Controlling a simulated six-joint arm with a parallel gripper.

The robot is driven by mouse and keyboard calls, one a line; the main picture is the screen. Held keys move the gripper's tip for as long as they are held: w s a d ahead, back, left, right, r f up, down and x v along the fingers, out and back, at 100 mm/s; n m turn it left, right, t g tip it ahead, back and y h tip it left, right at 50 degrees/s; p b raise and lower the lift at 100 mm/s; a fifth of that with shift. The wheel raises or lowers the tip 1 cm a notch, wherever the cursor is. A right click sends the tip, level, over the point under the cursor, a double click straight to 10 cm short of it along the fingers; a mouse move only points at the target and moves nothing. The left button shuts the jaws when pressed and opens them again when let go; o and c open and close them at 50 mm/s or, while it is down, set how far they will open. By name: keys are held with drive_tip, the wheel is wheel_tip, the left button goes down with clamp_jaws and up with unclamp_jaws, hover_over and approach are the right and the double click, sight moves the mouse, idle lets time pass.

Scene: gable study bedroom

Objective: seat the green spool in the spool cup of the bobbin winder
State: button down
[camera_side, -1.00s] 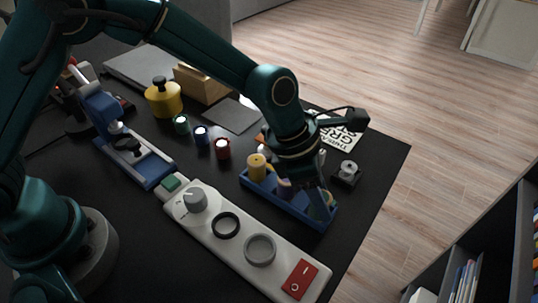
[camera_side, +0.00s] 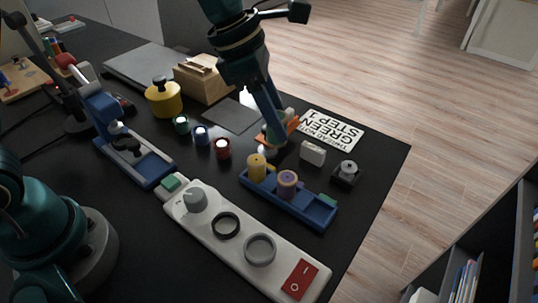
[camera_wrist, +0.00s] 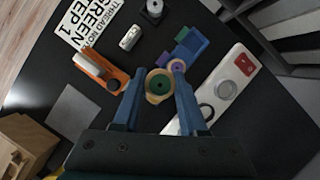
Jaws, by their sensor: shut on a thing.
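My gripper (camera_side: 273,145) is shut on the green spool, above the table behind the blue tray. In the wrist view the green spool (camera_wrist: 158,86), a pale ring with a green centre, sits between the fingertips (camera_wrist: 159,76); in the side view it is hard to make out. The bobbin winder (camera_side: 283,263) is a long pale body in front of the tray. It has a dial (camera_side: 194,199), a black-rimmed ring (camera_side: 225,213), a grey-rimmed ring (camera_side: 260,237) and a red switch (camera_side: 300,279). I cannot tell which ring is the spool cup. Both rings look empty.
The blue tray (camera_side: 310,214) holds a yellow spool (camera_side: 256,168) and a purple spool (camera_side: 287,184). An orange item (camera_side: 292,125), a white block (camera_side: 312,153), a black holder (camera_side: 346,175) and a lettered card (camera_side: 332,130) lie near. Small coloured pots, including a red one (camera_side: 223,149), stand left.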

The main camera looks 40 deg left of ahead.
drive_tip(key=shift+w+a+r, duration=0.1)
drive_tip(key=shift+a+r, duration=0.15)
drive_tip(key=shift+a, duration=0.15)
drive_tip(key=shift+a+m, duration=0.1)
drive_tip(key=shift+m, duration=0.2)
drive_tip(key=s+a+r+m+g+y, duration=0.1)
drive_tip(key=s+a+r+m+g, duration=0.15)
drive_tip(key=s+m+g, duration=1.05)
drive_tip(key=m+t, duration=0.4)
drive_tip(key=t, duration=0.3)
approach(259, 263)
drive_tip(key=shift+s+d+f, duration=0.2)
drive_tip(key=shift+d+f, duration=0.05)
drive_tip(key=shift+f, duration=0.2)
drive_tip(key=shift+s+d+f, duration=0.25)
drive_tip(key=shift+f, duration=2.1)
drive_tip(key=shift+f, duration=0.1)
drive_tip(key=shift+c, duration=2.2)
unclamp_jaws()
